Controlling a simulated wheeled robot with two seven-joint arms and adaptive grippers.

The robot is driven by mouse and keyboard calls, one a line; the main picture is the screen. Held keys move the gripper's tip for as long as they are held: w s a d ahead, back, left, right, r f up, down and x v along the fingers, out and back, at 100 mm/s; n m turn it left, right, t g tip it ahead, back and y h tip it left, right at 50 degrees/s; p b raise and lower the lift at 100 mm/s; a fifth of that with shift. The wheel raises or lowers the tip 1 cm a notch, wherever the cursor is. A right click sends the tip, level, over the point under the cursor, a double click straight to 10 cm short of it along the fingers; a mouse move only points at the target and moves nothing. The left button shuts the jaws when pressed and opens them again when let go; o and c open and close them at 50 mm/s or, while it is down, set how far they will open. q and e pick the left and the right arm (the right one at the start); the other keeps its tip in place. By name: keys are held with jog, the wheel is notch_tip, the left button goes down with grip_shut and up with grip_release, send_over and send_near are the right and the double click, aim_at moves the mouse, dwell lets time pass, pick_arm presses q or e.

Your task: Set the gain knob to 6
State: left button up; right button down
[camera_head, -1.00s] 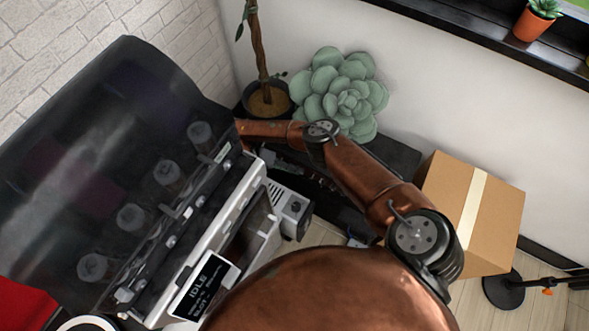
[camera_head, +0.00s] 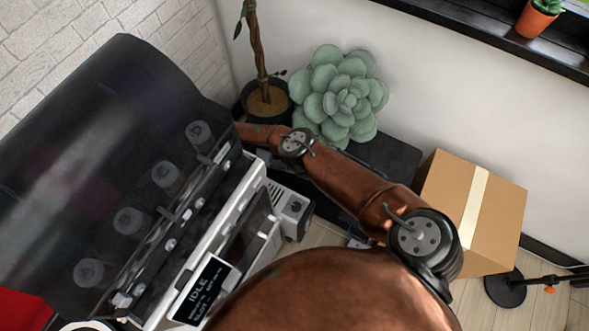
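No knob marked as gain and no scale numbers can be made out. A small grey-white box (camera_head: 289,212) with a round dark detail on its face stands beside the large machine; I cannot tell whether that detail is a knob. My copper-coloured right arm crosses the middle of the view, and its far end passes behind the machine's dark cover. The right gripper is hidden there. My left gripper is not in view.
The large machine has a dark translucent cover (camera_head: 90,150) and a tilted display (camera_head: 202,290) reading IDLE. Behind my arm are a potted trunk plant (camera_head: 265,98) and a green succulent (camera_head: 340,95). A cardboard box (camera_head: 450,205) stands at right.

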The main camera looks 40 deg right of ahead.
jog(key=c, duration=2.2)
grip_release()
notch_tip(320, 180, up, 10)
jog(key=shift+f, duration=0.1)
